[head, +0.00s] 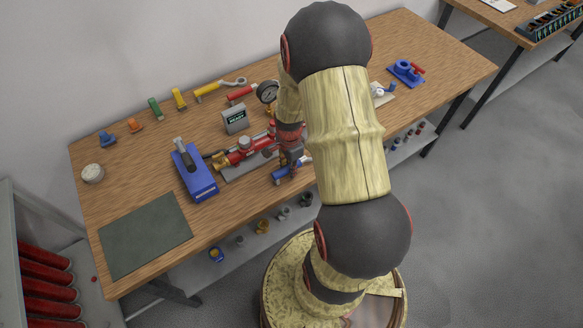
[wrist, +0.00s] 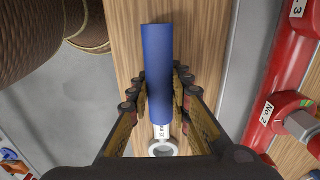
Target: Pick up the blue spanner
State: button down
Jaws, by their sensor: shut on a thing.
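The blue spanner (wrist: 158,60) lies between the two fingers of my gripper (wrist: 160,90) in the wrist view. Its long blue handle is gripped from both sides, and its silver ring end shows below. In the head view the blue handle (head: 281,176) shows near the table's front edge, beside the red valve assembly. My gripper (head: 290,158) points down over it, partly hidden by my arm. My gripper is shut on the handle. I cannot tell whether the spanner touches the tabletop.
The red valve assembly (head: 250,148) on its grey plate stands close to the left. A blue vise-like tool (head: 197,178), a grey meter (head: 235,121) and a round gauge (head: 267,92) are nearby. A green mat (head: 145,235) lies front left. Fittings sit on the shelf below.

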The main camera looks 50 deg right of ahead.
jog(key=shift+w+r, duration=0.1)
jog(key=shift+r, duration=0.6)
jog(key=s+a+r+p, duration=0.2)
jog(key=s+a+r, duration=0.5)
jog(key=s+r, duration=0.4)
jog(key=shift+s+r+p, duration=0.3)
jog(key=shift+s+p, duration=0.05)
jog(key=shift+s, duration=0.3)
notch_tip(320, 180, up, 4)
jog(key=p, duration=0.3)
